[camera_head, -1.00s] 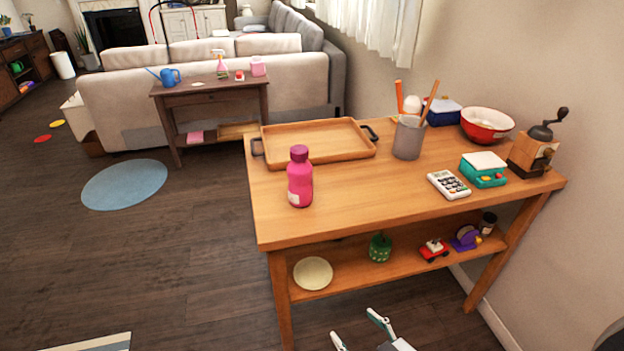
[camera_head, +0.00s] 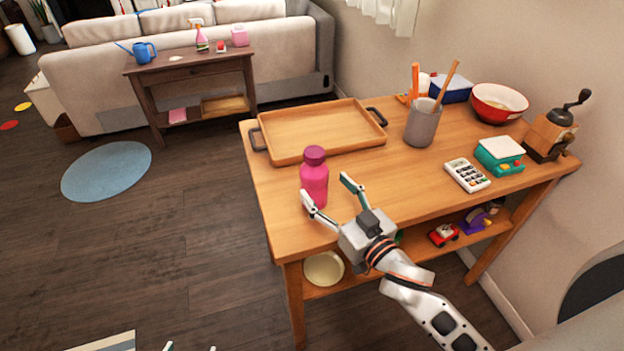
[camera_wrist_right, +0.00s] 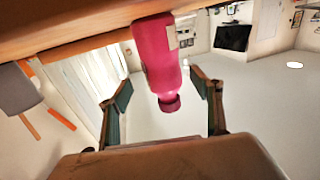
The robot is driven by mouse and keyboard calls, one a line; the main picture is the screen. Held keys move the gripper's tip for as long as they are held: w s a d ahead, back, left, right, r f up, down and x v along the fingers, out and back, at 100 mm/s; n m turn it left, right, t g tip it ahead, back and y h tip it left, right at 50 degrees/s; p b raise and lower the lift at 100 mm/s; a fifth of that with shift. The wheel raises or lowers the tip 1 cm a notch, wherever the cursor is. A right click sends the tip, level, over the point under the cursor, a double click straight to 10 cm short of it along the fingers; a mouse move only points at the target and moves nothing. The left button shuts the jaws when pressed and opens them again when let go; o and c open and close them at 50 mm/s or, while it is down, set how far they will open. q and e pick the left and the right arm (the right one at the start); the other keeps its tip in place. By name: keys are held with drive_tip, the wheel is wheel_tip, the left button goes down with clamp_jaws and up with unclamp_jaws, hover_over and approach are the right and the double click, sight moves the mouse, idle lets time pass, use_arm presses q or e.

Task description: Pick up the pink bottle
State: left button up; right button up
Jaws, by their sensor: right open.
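The pink bottle (camera_head: 315,181) stands upright near the front left of the wooden table (camera_head: 283,226), just in front of the tray. My right gripper (camera_head: 327,187) is open, its two fingers pointing at the bottle from the front. In the right wrist view, where the scene appears upside down, the bottle (camera_wrist_right: 160,55) lies between the two spread fingers (camera_wrist_right: 157,88). I cannot tell whether a finger touches it. Only two fingertips of my left gripper (camera_head: 190,348) show at the bottom edge of the head view, apart and empty.
A wooden tray (camera_head: 318,134) with dark handles lies behind the bottle. A grey cup (camera_head: 423,126) with utensils, a calculator (camera_head: 467,175), a green scale (camera_head: 499,155), a red bowl (camera_head: 499,104) and a grinder (camera_head: 551,133) stand to the right. The lower shelf (camera_head: 484,243) holds small items.

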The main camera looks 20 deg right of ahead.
drive_tip(key=shift+w+a, duration=0.1)
drive_tip(key=shift+w, duration=0.3)
drive_tip(key=x, duration=0.4)
drive_tip(key=shift+w+a+f, duration=0.1)
drive_tip(key=shift+a+f, duration=0.1)
drive_tip(key=shift+a, duration=0.1)
drive_tip(key=shift+w+a, duration=0.1)
drive_tip(key=shift+w, duration=0.2)
use_arm(q)
drive_tip(key=shift+w+r, duration=0.45)
drive_tip(key=shift+r, duration=0.15)
use_arm(e)
drive_tip(key=c, duration=1.2)
use_arm(q)
drive_tip(key=shift+s+f, duration=0.15)
drive_tip(key=shift+f, duration=0.1)
use_arm(e)
drive_tip(key=shift+c, duration=0.2)
